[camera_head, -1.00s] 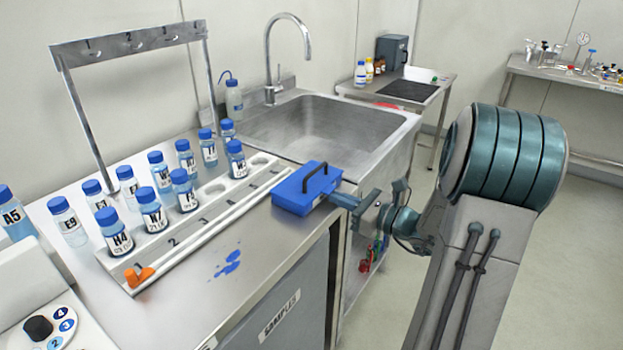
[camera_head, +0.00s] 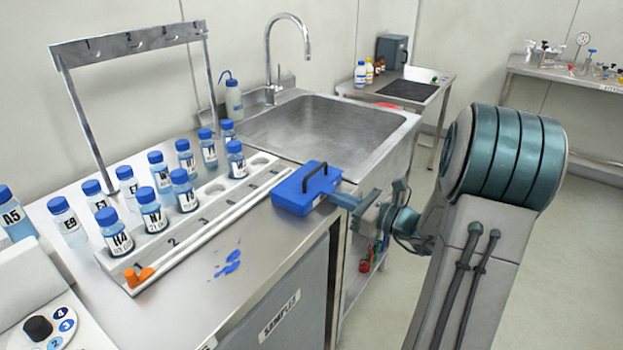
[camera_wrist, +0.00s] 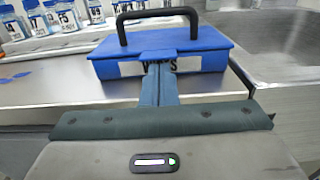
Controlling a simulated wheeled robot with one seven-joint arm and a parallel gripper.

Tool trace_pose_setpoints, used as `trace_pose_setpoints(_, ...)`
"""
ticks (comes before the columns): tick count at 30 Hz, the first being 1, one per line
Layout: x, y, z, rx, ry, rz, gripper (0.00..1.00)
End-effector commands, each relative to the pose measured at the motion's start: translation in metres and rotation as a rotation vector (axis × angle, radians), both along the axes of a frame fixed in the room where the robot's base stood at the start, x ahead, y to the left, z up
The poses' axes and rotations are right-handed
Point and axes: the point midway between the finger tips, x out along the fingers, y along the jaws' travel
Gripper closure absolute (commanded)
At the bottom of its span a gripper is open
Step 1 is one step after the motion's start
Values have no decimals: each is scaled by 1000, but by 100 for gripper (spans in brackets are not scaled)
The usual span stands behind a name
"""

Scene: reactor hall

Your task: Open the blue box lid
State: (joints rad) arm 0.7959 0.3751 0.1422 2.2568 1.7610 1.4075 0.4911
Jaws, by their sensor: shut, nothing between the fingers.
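The blue box (camera_head: 297,200) sits on the steel counter near its front right edge, beside the sink. Its lid (camera_head: 312,181) is down and has a black handle (camera_head: 315,174) on top. In the wrist view the box (camera_wrist: 205,64) lies straight ahead, with a white label on its front partly hidden by my fingers. The black handle (camera_wrist: 157,13) stands above it. My gripper (camera_head: 333,197) is at the front side of the box, its fingers shut and empty. In the wrist view the fingertips (camera_wrist: 158,68) reach the box front just under the lid edge; contact cannot be told for certain.
A white rack (camera_head: 220,203) with several blue-capped bottles stands left of the box. The sink (camera_head: 320,125) is behind it. Blue spill marks (camera_head: 228,265) lie on the counter in front. A steel hook stand (camera_head: 130,42) rises at the back left.

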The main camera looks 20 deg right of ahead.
Motion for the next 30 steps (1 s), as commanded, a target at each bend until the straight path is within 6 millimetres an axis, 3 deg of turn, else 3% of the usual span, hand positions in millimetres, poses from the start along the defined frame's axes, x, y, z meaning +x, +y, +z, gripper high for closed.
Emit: trace_pose_setpoints(30, 9, 8, 0, 0, 0, 1, 100)
